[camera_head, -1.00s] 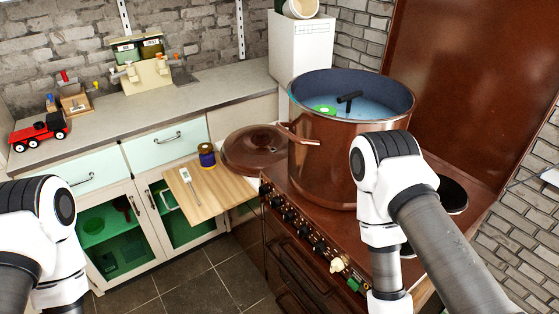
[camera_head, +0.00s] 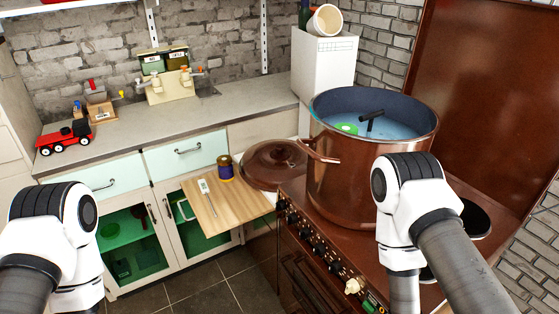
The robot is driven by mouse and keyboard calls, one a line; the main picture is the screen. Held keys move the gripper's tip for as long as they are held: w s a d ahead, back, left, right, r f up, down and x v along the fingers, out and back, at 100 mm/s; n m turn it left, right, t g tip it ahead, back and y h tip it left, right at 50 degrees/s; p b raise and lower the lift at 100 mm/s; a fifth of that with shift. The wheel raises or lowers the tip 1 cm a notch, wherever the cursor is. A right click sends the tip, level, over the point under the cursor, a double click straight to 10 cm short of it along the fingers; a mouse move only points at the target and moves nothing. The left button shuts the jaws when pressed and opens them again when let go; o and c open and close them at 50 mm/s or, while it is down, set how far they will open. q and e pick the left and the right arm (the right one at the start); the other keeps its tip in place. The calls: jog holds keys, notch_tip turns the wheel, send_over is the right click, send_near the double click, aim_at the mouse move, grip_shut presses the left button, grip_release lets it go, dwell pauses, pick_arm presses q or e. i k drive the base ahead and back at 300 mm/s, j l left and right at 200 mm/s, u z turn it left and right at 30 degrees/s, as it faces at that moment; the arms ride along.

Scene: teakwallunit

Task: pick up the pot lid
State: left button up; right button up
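The pot lid (camera_head: 274,163) is a round, brown, shiny disc with a knob on top. It lies flat just left of the large brown pot (camera_head: 345,190), partly behind the pot's side handle (camera_head: 318,151). The pot stands on the brown stove (camera_head: 300,210) and holds bluish liquid with a green thing and a black handle-like thing in it. My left arm shows at the lower left and my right arm in front of the pot at the right. Neither gripper's fingers show, and both arms are apart from the lid.
A wooden board (camera_head: 228,207) with a thermometer-like tool (camera_head: 206,192) and a dark blue jar (camera_head: 225,168) juts out in front of the lid. Stove knobs line the front edge. The grey counter (camera_head: 150,128) holds a red toy truck (camera_head: 65,137) and has free room in its middle.

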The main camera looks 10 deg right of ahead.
aim_at(267, 165)
jog(key=i+j+z, duration=0.1)
jog(key=i+j, duration=0.25)
jog(key=i+j+z, duration=0.1)
jog(key=i+j, duration=0.2)
jog(key=i+j+z, duration=0.15)
jog(key=i+j, duration=0.15)
jog(key=j, duration=0.2)
jog(key=i+j+z, duration=0.1)
jog(key=i+j, duration=0.2)
jog(key=j, duration=0.15)
